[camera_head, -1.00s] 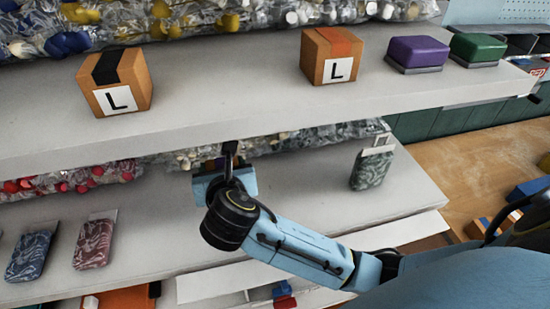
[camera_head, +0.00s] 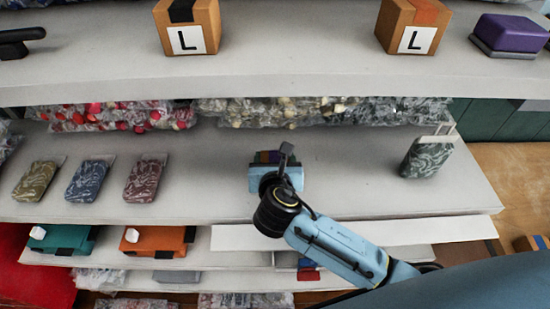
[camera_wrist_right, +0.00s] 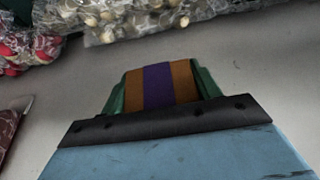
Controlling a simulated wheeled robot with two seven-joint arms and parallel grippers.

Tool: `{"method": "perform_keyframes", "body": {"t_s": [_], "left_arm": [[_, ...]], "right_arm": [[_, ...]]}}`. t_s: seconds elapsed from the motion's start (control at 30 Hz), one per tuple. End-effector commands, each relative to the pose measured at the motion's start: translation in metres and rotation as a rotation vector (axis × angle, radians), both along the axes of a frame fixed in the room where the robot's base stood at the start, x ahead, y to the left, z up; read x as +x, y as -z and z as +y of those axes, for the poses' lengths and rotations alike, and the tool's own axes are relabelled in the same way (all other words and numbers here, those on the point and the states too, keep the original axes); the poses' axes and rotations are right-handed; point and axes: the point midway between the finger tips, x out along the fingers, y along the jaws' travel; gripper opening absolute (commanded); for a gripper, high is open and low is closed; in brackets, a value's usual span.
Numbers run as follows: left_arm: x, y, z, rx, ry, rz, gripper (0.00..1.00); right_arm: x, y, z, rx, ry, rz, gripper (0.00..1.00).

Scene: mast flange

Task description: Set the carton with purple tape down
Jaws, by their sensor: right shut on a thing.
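My right gripper (camera_head: 268,160) is shut on the carton with purple tape (camera_head: 268,157), over the middle shelf board (camera_head: 340,165). In the right wrist view, the brown carton's purple stripe (camera_wrist_right: 157,86) shows between the green fingers of the right gripper (camera_wrist_right: 160,90). The arm hides much of the carton in the head view, and its underside is hidden in both views. I cannot tell whether it touches the board. My left gripper is not in view.
A dark green patterned pouch (camera_head: 427,157) stands to the right on this board; blue (camera_head: 87,181), pink (camera_head: 147,178) and olive pouches lie left. Bagged goods (camera_head: 320,111) line the back. The upper shelf (camera_head: 300,70) overhangs with two L-marked cartons. Board around the gripper is clear.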

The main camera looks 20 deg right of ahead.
Motion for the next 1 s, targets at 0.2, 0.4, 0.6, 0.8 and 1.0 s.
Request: {"method": "perform_keyframes", "body": {"t_s": [0.2, 0.4, 0.6, 0.8, 1.0], "left_arm": [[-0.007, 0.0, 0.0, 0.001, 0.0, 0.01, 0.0], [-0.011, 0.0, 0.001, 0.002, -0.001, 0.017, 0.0], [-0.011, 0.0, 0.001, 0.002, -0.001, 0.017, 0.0], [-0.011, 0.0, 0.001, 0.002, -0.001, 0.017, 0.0], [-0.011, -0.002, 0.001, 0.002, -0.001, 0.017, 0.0]], "right_arm": [[0.0, 0.003, 0.0, 0.0, 0.0, 0.001, 0.67], [0.0, 0.002, 0.0, 0.0, 0.001, 0.001, 0.83], [0.0, 0.002, 0.0, 0.0, 0.001, 0.0, 0.83], [-0.015, -0.006, 0.005, 0.001, -0.001, 0.002, 0.83], [-0.053, -0.023, 0.016, 0.003, -0.001, 0.001, 0.83]]}}
